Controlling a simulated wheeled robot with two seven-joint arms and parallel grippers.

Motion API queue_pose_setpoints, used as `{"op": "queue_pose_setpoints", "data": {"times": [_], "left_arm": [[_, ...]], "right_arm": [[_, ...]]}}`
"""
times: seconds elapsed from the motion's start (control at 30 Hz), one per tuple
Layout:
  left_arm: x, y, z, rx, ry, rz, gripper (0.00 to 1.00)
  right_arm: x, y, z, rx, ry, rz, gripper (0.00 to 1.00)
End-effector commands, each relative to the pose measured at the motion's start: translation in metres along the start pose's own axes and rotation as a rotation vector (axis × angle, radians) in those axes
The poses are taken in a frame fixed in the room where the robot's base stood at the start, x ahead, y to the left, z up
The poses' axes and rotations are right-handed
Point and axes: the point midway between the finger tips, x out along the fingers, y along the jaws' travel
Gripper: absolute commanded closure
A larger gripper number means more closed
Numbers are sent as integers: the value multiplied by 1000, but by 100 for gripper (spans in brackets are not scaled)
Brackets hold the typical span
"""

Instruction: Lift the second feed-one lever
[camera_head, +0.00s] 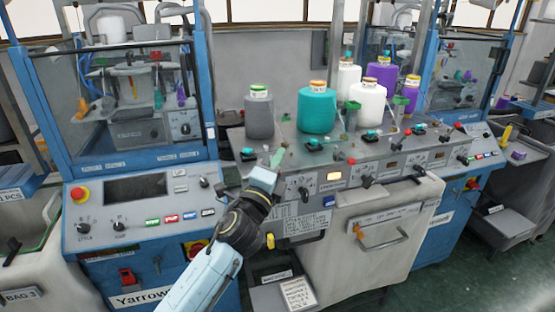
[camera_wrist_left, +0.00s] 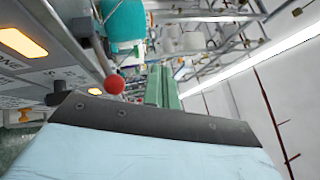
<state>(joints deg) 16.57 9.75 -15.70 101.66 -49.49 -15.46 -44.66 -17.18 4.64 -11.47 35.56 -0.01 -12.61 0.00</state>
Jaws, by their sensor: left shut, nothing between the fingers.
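In the head view my left gripper (camera_head: 277,158) is in front of the grey and teal cones, its green fingers shut and empty above the sloped panel. A lever with a red ball knob (camera_head: 351,160) stands on the panel to its right, apart from the fingers. In the left wrist view a red ball knob (camera_wrist_left: 114,84) on a rod is just left of the green fingers (camera_wrist_left: 162,86); I cannot tell whether they touch. The labels are too small to read, so I cannot tell which lever is the second feed-one lever. My right gripper is not in view.
A grey yarn cone (camera_head: 259,116), a teal cone (camera_head: 317,110) and white cones (camera_head: 367,102) stand behind the levers. A lit orange lamp (camera_head: 334,176) and black knobs (camera_head: 304,192) line the panel's front. A blue-framed control console (camera_head: 140,205) stands to the left.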

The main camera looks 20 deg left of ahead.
Motion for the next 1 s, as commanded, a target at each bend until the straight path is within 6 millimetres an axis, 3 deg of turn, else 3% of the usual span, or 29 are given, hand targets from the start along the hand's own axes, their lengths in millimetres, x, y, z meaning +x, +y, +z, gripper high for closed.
{"op": "queue_pose_setpoints", "data": {"times": [0.57,0.77,0.9,1.0], "left_arm": [[0,0,0,0,0,0,100],[-4,7,-18,-3,0,0,100],[-12,15,-42,-4,-1,0,100],[-39,20,-38,0,-1,4,100]], "right_arm": [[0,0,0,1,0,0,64],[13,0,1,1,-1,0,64],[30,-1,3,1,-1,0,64],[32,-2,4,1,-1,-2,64]]}}
